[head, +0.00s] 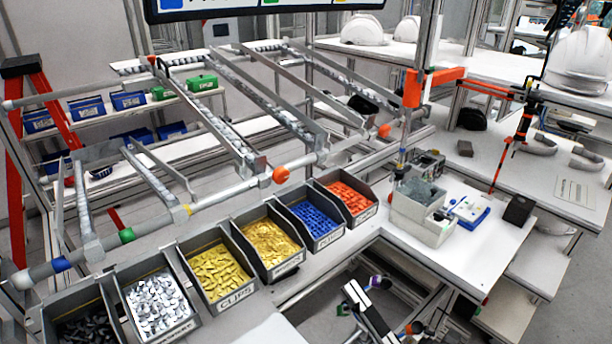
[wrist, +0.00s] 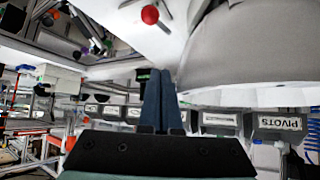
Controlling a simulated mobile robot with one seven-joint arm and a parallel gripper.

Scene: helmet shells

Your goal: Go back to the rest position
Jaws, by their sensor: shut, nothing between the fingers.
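My gripper (wrist: 161,76) shows in the wrist view, its two dark blue fingers pressed together with nothing between them. The fingers point up the picture, towards a white surface (wrist: 137,30) and a large grey rounded shape (wrist: 240,50). No object touches the fingertips as far as I can see. In the head view I cannot clearly make out the gripper; dark and grey jointed parts show at the bottom edge, right of the bins.
A row of grey bins holds dark parts, silver parts (head: 157,305), yellow clips (head: 218,272), gold parts (head: 270,243), blue parts (head: 315,216) and red parts (head: 349,197). A metal rail rack (head: 250,165) stands behind. A white table (head: 480,255) is right; white helmets (head: 580,62) sit behind. A bin labelled PIVOTS (wrist: 278,123) shows.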

